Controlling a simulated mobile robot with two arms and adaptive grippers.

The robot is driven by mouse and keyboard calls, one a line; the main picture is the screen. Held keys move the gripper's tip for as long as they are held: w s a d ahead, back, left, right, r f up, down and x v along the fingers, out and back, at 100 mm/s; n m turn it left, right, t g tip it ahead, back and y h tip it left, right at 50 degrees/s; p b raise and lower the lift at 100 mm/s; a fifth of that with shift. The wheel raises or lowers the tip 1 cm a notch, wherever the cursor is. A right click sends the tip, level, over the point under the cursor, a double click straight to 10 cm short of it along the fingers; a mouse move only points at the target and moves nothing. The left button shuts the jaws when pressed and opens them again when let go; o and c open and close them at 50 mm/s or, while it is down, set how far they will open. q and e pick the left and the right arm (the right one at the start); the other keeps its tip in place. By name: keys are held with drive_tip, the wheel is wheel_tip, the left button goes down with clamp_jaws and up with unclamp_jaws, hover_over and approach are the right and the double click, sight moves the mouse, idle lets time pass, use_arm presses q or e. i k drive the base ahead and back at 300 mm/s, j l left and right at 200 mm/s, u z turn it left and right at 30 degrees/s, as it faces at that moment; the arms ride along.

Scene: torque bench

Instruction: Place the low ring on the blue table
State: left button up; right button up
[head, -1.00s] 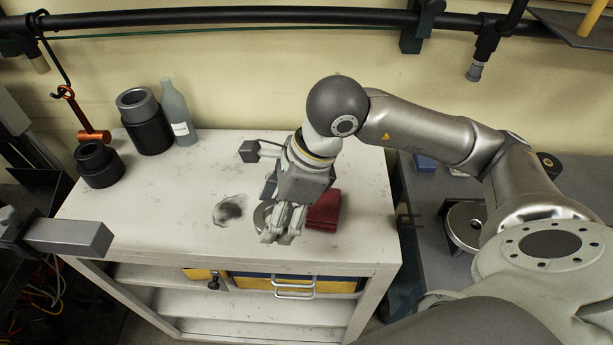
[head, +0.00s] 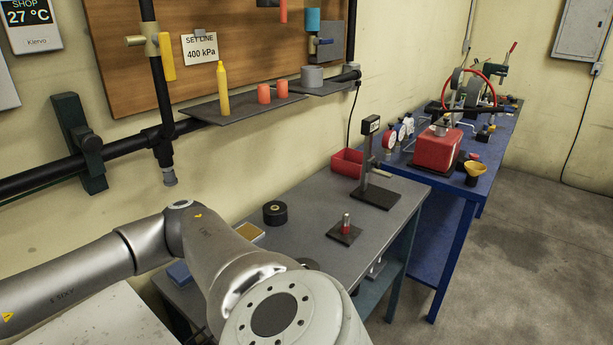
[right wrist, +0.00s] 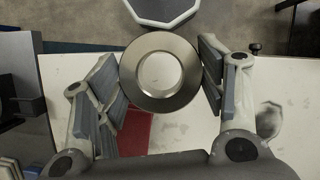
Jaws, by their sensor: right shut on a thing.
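The low ring (right wrist: 160,103), a flat grey metal ring, is between the fingers of my right gripper (right wrist: 160,72) in the right wrist view. The gripper is shut on it, and the pale worktop shows through its hole. The blue table (head: 440,187) stands in the right half of the head view, beyond the grey bench, with its far end toward the back wall. My right gripper is outside the head view; only parts of my arm show there. My left gripper is in neither current view.
The grey bench (head: 305,215) holds a black roll (head: 275,212), a peg stand (head: 345,231), a tall scale-like stand (head: 368,160) and a red bin (head: 347,162). The blue table carries a red box (head: 436,148), a yellow funnel (head: 476,171) and gauges. Open floor lies to the right.

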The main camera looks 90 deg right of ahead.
sight(329, 255)
drive_tip(key=z, duration=0.7)
drive_tip(key=i+l+z, duration=0.1)
drive_tip(key=z, duration=0.4)
drive_tip(key=i+l+z, duration=0.15)
drive_tip(key=z, duration=0.3)
drive_tip(key=i+l+z, duration=0.1)
drive_tip(key=z, duration=0.4)
drive_tip(key=i, duration=0.05)
